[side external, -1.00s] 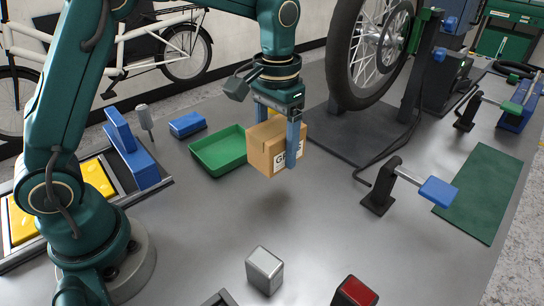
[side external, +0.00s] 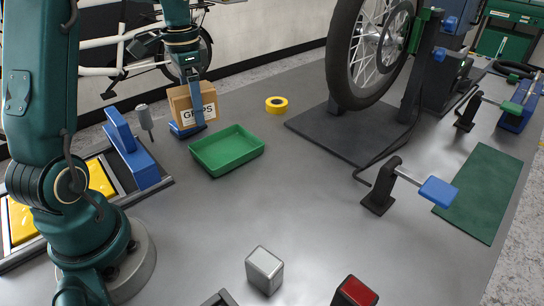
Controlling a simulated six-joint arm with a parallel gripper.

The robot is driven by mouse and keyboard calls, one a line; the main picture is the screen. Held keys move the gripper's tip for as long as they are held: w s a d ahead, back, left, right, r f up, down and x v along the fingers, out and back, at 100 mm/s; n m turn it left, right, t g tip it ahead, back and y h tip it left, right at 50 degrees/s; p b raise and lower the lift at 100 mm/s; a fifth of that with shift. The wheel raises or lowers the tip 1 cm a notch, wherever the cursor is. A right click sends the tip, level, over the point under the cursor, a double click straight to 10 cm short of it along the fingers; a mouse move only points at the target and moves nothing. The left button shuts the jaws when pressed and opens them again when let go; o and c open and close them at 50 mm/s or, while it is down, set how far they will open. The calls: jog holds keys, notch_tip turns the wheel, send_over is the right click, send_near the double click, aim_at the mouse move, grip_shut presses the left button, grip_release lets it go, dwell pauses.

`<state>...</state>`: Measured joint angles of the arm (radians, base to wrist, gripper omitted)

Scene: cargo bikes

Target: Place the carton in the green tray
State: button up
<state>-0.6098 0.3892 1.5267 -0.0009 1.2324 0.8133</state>
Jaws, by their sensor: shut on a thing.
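The cardboard carton (side external: 181,101), brown with a white lettered label, is at the far left of the bench, up and left of the tray in the picture. My gripper (side external: 194,113) is shut on the carton from above. One blue finger shows across its front; the other is hidden. The green tray (side external: 227,151) lies on the bench, empty, apart from the carton.
A yellow tape roll (side external: 276,105) lies right of the carton. A screwdriver-like tool (side external: 146,118) and blue bracket (side external: 141,166) stand to the left. The bench (side external: 300,200) in front of the tray is clear.

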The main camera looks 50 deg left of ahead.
jog(key=s+a+n, duration=0.2)
jog(key=s+a, duration=0.1)
jog(key=a, duration=0.2)
send_over(227, 153)
notch_tip(227, 153, down, 7)
jog(key=shift+w+r, duration=0.1)
jog(key=shift+f, duration=1.95)
jog(key=shift+f, duration=0.1)
jog(key=o, duration=1.5)
